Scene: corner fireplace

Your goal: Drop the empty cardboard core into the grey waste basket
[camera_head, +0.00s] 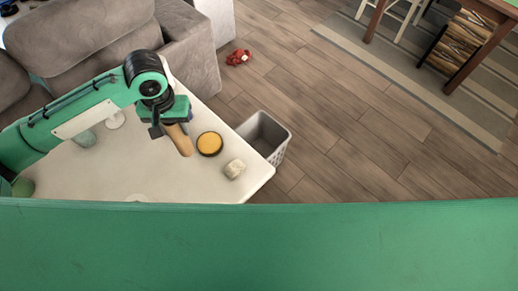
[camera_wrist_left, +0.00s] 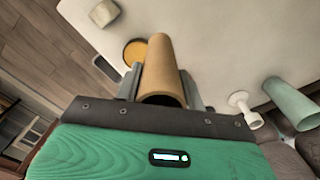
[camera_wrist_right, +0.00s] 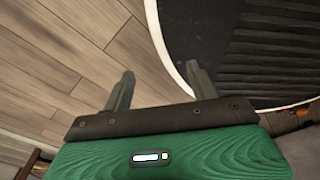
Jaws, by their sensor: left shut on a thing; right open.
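The brown cardboard core (camera_head: 179,139) is in my left gripper (camera_head: 170,122), over the white table. In the left wrist view the core (camera_wrist_left: 161,68) is a hollow tube between the two fingers of my left gripper (camera_wrist_left: 160,84), with its open end facing the camera. The grey waste basket (camera_head: 285,147) stands on the floor beside the table's right edge, to the right of the core; its inside looks empty from here. My right gripper (camera_wrist_right: 155,88) is open and empty in the right wrist view; it does not show in the head view.
On the white table (camera_head: 215,185) are a round yellow-topped thing (camera_head: 209,143) and a small pale block (camera_head: 234,168), both near the basket. A grey sofa (camera_head: 90,40) stands behind. A red toy (camera_head: 239,57) lies on the wooden floor, which is otherwise open at centre right.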

